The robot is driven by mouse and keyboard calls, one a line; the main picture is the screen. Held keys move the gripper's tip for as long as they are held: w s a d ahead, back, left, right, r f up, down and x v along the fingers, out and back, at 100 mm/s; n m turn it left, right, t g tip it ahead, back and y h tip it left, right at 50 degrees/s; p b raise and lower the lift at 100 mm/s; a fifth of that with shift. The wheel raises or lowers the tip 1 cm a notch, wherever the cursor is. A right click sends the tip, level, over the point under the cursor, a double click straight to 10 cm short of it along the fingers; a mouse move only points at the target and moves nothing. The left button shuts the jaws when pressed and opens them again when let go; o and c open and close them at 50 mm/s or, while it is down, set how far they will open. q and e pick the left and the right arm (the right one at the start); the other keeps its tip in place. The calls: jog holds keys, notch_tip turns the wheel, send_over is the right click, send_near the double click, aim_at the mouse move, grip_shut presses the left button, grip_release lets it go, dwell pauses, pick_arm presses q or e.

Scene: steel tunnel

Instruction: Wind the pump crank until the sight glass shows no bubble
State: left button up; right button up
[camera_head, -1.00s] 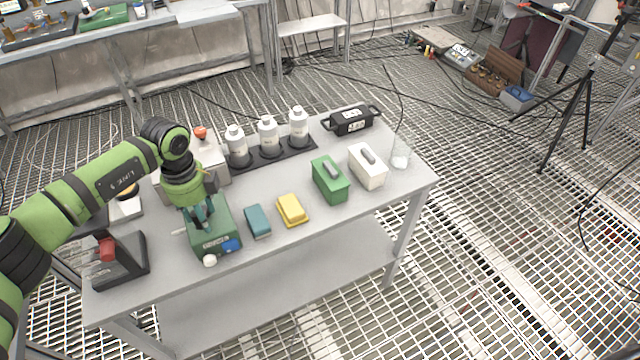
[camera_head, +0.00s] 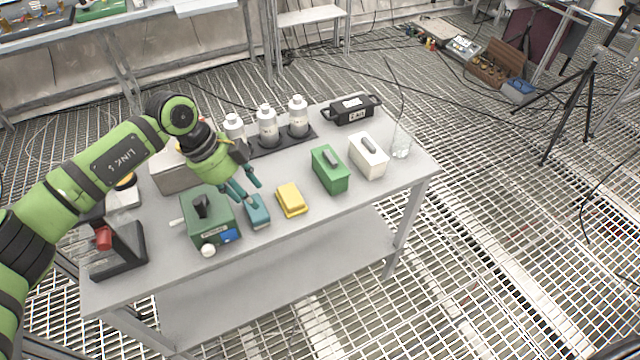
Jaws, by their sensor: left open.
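A green box-shaped device (camera_head: 203,228), which I take for the pump, stands on the left half of the grey table. It has a black knob (camera_head: 201,206) on top, a white round knob (camera_head: 208,250) at its front and a blue patch (camera_head: 230,237) on its front face. I cannot tell which part is the crank, and no bubble can be made out. My left gripper (camera_head: 248,194) is open and empty, its teal fingers pointing down just above or behind the teal block (camera_head: 258,213), right of the green device. My right gripper is out of view.
A yellow block (camera_head: 291,199), a green case (camera_head: 329,170) and a white case (camera_head: 368,157) stand to the right. White bottles (camera_head: 267,127) stand in a black rack behind. A black stand with a red part (camera_head: 104,238) is at the left. The table's front right is clear.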

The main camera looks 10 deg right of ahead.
pick_arm(q)
jog(key=s+d+r+h, duration=0.2)
jog(key=d+h, duration=0.2)
jog(key=d, duration=0.3)
jog(key=s+d+r+m+h, duration=0.1)
jog(key=s+d+r+h, duration=0.1)
jog(key=d+h, duration=0.2)
jog(key=d, duration=0.3)
jog(key=shift+s+d+m, duration=0.15)
jog(key=shift+s+m, duration=0.15)
jog(key=shift+s, duration=0.1)
